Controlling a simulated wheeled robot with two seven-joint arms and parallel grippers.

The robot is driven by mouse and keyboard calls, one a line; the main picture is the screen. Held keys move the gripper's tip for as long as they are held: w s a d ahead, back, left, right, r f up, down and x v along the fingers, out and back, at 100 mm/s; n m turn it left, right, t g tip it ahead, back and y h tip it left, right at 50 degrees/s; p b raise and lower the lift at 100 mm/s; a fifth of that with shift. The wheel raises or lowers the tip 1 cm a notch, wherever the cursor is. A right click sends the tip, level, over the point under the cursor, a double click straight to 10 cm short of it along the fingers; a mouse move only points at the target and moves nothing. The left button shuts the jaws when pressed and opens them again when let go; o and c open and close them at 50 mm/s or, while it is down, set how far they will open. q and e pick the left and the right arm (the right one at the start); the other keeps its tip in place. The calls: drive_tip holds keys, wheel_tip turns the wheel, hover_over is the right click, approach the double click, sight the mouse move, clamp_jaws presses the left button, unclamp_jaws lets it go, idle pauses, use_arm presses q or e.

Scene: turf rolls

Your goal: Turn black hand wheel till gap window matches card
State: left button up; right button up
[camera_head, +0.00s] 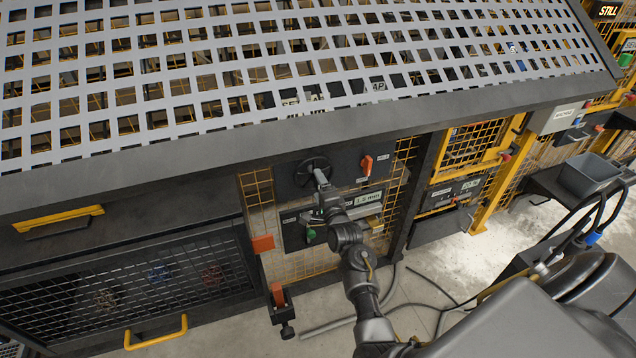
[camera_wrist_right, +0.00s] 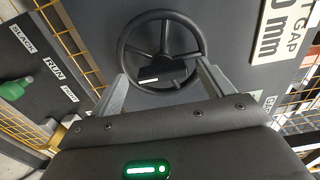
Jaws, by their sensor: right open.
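The black hand wheel (camera_head: 309,170) is mounted on a dark panel under the perforated grey guard. In the right wrist view the wheel (camera_wrist_right: 160,45) shows its round rim, spokes and a small white mark low on it. My right gripper (camera_head: 322,184) is at the wheel, open, with its fingers at either side of the lower rim in the wrist view (camera_wrist_right: 162,72); contact cannot be told. A white plate (camera_head: 369,198) ending in "mm" shows below right of the wheel. The gap window's reading cannot be made out.
An orange switch (camera_head: 366,165) is right of the wheel. A green knob (camera_head: 311,234) is below it; it also shows in the wrist view (camera_wrist_right: 14,90). Yellow mesh surrounds the panel. The guard (camera_head: 330,112) overhangs above. Cables lie on the floor.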

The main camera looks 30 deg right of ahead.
drive_tip(key=s+p, duration=0.1)
drive_tip(key=s, duration=0.2)
drive_tip(key=s+a+p, duration=0.1)
drive_tip(key=s, duration=0.1)
drive_tip(key=shift+s+p, duration=0.4)
drive_tip(key=s+a+f+n+g+y, duration=0.1)
drive_tip(key=s+a+f+n+g, duration=0.4)
drive_tip(key=f, duration=0.6)
drive_tip(key=s+a+f+n+g+y, duration=0.1)
drive_tip(key=s+a+f+n+y, duration=0.15)
drive_tip(key=s+f, duration=0.6)
drive_tip(key=s+a+f+n+g+y, duration=0.1)
drive_tip(key=s+a+f+n+g, duration=0.2)
drive_tip(key=f, duration=0.9)
drive_tip(key=s+d+f+n+g, duration=0.1)
drive_tip(key=s+f+n, duration=0.3)
drive_tip(key=s, duration=0.8)
drive_tip(key=s+d+f+n+g+h, duration=0.1)
drive_tip(key=s+f+n+g, duration=0.3)
drive_tip(key=s, duration=0.8)
drive_tip(key=s+d+f+n+g, duration=0.2)
drive_tip(key=s+f+n, duration=0.2)
drive_tip(key=s+f, duration=0.3)
drive_tip(key=s, duration=0.5)
drive_tip(key=shift+d+g, duration=0.2)
drive_tip(key=shift+g, duration=0.2)
